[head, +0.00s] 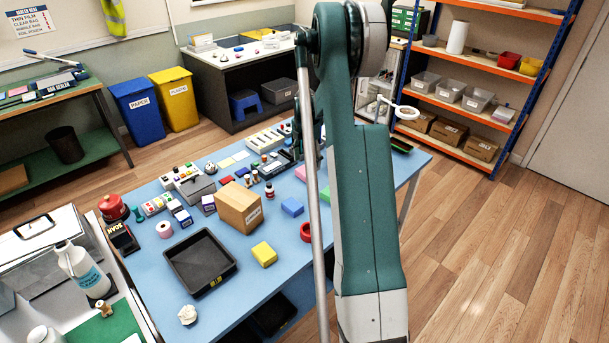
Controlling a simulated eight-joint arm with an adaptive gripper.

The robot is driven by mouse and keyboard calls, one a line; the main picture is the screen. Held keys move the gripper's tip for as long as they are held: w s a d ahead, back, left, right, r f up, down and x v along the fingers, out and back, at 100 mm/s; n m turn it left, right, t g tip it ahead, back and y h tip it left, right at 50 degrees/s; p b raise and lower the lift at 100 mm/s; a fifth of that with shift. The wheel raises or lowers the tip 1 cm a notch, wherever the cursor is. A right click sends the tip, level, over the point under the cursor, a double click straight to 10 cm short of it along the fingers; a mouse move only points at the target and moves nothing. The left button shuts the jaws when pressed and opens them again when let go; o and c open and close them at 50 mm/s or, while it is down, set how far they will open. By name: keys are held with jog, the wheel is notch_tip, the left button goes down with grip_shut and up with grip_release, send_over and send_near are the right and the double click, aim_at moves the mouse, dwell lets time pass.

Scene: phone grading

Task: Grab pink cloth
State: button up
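A small pink block-like piece (300,173), which looks like the folded pink cloth, lies on the blue table just left of my upright arm. My arm and a thin pole stand close to it and may hide part of it. Dark parts of my gripper (305,145) seem to show beside the arm, above and behind the pink piece. Its fingertips are not clear, so I cannot tell if it is open or touching anything.
A blue folded piece (292,206), a yellow one (264,254) and a partly hidden green one (325,193) lie near. A cardboard box (239,222), an empty-looking black tray (193,288) and a red tape roll (305,232) also stand on the table.

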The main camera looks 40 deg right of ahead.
aim_at(305, 170)
jog(key=shift+f, duration=0.1)
jog(key=shift+w+a+f+b, duration=0.1)
jog(key=shift+f+b, duration=0.1)
jog(key=shift+f, duration=1.05)
jog(key=shift+a+f+b, duration=0.1)
jog(key=shift+f+b, duration=0.1)
jog(key=shift+f, duration=1.05)
jog(key=shift+c, duration=0.7)
jog(key=c, duration=0.7)
